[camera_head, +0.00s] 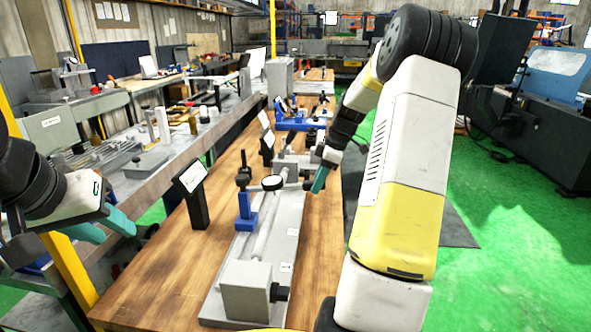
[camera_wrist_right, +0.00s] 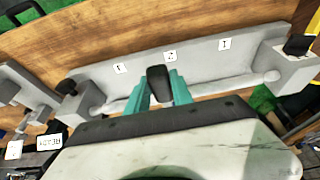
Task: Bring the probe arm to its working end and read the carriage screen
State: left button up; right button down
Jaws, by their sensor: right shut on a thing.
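A grey machine bed (camera_head: 228,262) with a long bar along it lies on the wooden bench. It also shows in the right wrist view (camera_wrist_right: 205,62), with white numbered labels. My right gripper (camera_head: 319,182) is over the far part of the bed. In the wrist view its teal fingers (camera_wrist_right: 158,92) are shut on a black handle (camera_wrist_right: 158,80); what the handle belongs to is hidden. A blue stand (camera_head: 245,210) with a round dial (camera_head: 272,183) stands by the bar. A small screen on a black post (camera_head: 197,207) faces left of the bed; its text is too small. My left gripper (camera_head: 117,234) is open and empty.
A second grey workbench (camera_head: 205,135) with tools runs along the left. More blue fixtures (camera_head: 300,124) stand farther back on the wooden bench. In the wrist view, a small white card (camera_wrist_right: 50,141) lies at the lower left. Green floor (camera_head: 505,265) is free at right.

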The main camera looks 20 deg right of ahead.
jog(key=shift+s+d+f+t+y, duration=0.15)
jog(key=shift+f+y, duration=0.25)
jog(key=shift+f, duration=0.55)
jog(key=shift+d+f+t+y, duration=0.1)
jog(key=shift+f+t+y, duration=0.25)
jog(key=shift+f, duration=0.6)
jog(key=c, duration=1.1)
grip_release()
jog(key=v, duration=0.7)
jog(key=shift+d+r, duration=0.15)
jog(key=shift+r, duration=0.2)
